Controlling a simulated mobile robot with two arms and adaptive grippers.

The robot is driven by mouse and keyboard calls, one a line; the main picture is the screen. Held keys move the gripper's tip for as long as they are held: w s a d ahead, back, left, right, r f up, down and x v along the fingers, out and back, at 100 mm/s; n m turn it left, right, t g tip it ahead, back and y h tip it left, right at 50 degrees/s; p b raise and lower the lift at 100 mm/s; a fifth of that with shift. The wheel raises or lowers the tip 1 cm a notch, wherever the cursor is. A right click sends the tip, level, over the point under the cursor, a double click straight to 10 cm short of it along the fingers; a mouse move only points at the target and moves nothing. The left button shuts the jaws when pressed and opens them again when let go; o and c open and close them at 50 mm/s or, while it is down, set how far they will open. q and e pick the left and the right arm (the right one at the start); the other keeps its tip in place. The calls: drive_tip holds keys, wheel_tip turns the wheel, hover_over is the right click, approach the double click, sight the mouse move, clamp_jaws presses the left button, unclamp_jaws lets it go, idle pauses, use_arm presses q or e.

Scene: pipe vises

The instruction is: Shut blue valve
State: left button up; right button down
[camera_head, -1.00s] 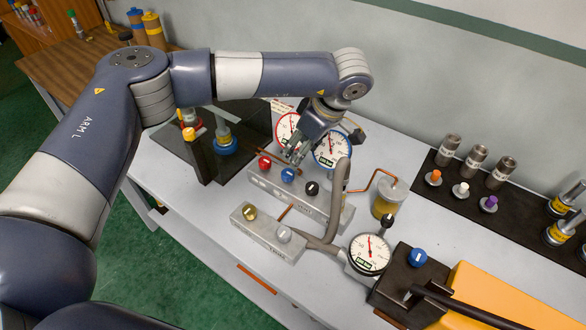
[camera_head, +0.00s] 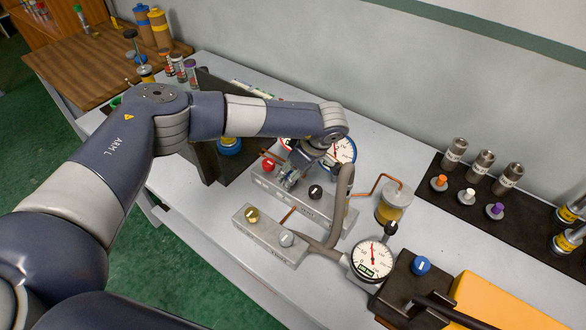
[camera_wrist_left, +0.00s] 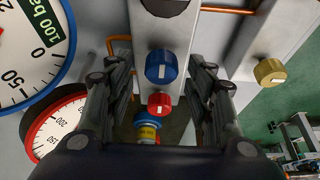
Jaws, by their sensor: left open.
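The blue valve knob (camera_wrist_left: 161,67) with a white mark sits on the grey manifold block (camera_head: 330,211). In the left wrist view it lies between the spread fingers of my left gripper (camera_wrist_left: 158,80), with gaps on both sides. In the head view my left gripper (camera_head: 290,178) is low over the block and hides this knob. The gripper is open and empty. A red knob (camera_head: 268,165) and a black knob (camera_head: 315,191) flank that spot on the same block. Another blue knob (camera_head: 421,265) is on the dark block at right. My right gripper is not in view.
A front block carries a gold knob (camera_head: 252,215) and a silver knob (camera_head: 287,239). A thick grey hose (camera_head: 340,205) rises close right of the gripper. Two dial gauges stand just behind it; another gauge (camera_head: 372,258) is at front right. The table's left front is clear.

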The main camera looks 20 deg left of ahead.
use_arm(q)
drive_tip(key=shift+a+f, duration=0.1)
drive_tip(key=shift+f, duration=0.15)
drive_tip(key=c, duration=1.1)
drive_tip(key=shift+o, duration=0.2)
